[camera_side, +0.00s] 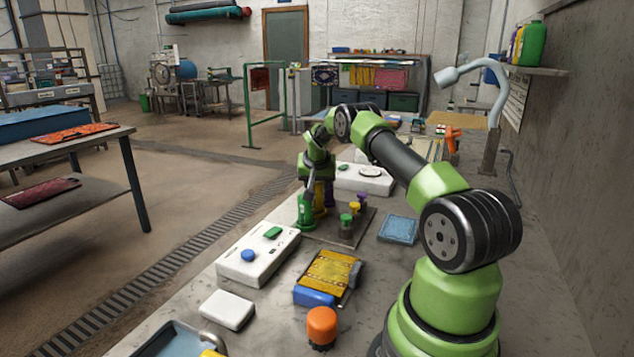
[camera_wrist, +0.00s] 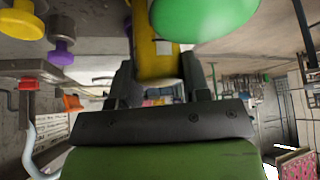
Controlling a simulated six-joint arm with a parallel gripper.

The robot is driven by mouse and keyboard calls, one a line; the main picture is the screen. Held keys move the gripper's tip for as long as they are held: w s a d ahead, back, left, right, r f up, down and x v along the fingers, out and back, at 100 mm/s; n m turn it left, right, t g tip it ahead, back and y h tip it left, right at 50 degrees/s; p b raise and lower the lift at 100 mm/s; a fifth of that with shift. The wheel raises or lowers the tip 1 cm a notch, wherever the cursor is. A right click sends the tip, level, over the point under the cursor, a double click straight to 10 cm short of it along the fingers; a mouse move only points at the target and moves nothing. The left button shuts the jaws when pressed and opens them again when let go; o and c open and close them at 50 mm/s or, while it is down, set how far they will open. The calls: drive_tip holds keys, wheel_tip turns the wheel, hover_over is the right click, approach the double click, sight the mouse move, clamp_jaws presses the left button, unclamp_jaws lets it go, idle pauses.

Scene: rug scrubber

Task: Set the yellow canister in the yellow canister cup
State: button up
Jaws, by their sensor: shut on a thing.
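My gripper (camera_side: 318,180) is shut on the yellow canister and points down over the bench. In the wrist view the yellow canister (camera_wrist: 155,58), with a small white label, sits between the two dark fingers (camera_wrist: 160,80). In the side view only a strip of the yellow canister (camera_side: 320,196) shows, behind a green canister (camera_side: 305,213). The green canister also shows very close in the wrist view (camera_wrist: 205,15). I cannot make out the yellow canister cup; it may be hidden behind the green canister or my gripper. Whether the held canister touches anything below is unclear.
Small yellow (camera_side: 354,206), purple (camera_side: 361,197) and green-topped (camera_side: 346,218) pieces stand on a dark tray just right of my gripper. A white box with knobs (camera_side: 250,262) lies in front, another white unit (camera_side: 364,180) behind. A blue cloth (camera_side: 398,229) lies to the right.

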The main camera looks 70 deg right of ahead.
drive_tip(key=shift+f, duration=0.4)
drive_tip(key=o, duration=1)
drive_tip(key=shift+c, duration=0.2)
drive_tip(key=shift+r, duration=0.1)
drive_tip(key=v, duration=0.9)
drive_tip(key=shift+a+r, duration=0.2)
drive_tip(key=shift+r, duration=0.1)
drive_tip(key=shift+s, duration=0.1)
